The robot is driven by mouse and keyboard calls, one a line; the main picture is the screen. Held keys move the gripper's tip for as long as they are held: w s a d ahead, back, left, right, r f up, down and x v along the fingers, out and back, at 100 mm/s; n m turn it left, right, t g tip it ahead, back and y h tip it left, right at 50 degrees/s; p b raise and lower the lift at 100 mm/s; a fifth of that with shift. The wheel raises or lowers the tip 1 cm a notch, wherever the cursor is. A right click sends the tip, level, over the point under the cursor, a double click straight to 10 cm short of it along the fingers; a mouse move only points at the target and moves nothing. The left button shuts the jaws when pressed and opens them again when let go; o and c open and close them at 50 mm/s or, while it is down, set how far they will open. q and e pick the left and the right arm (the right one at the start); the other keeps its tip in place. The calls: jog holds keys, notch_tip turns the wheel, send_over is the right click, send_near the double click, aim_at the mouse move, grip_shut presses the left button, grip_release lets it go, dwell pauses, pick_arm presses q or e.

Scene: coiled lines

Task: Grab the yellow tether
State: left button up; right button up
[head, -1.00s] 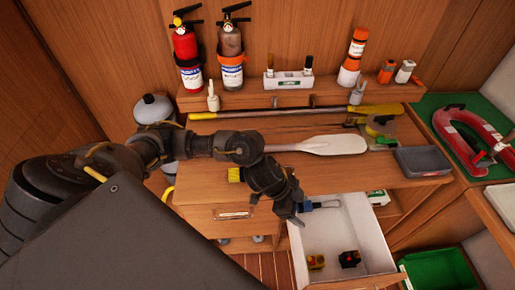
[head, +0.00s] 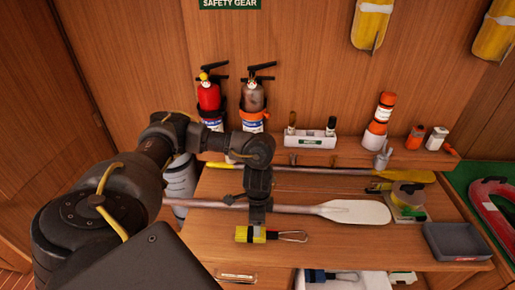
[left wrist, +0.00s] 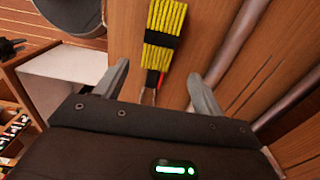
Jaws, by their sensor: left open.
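The yellow tether (head: 243,235) is a flat coiled bundle with a black band and a metal clip. It lies on the wooden counter near its front edge, with the clip pointing right in the head view. It also shows in the left wrist view (left wrist: 165,22), its clip end between and beyond the fingers. My left gripper (left wrist: 158,80) is open and empty, its two fingers apart. In the head view my left wrist is just above and behind the tether, and the fingertips are hard to make out. My right gripper is in neither view.
A paddle (head: 350,211) lies just behind the tether, with a yellow-ended pole (head: 405,174) further back. An open white drawer (head: 375,281) is below the front edge. Extinguishers (head: 210,97) stand at the back.

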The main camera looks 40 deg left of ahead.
aim_at(272, 235)
pick_arm(q)
jog(key=shift+f, duration=0.65)
jog(key=shift+s+f+b, duration=0.2)
jog(key=shift+f+b, duration=0.3)
jog(key=shift+f, duration=2.1)
jog(key=c, duration=1.3)
jog(key=shift+r, duration=0.15)
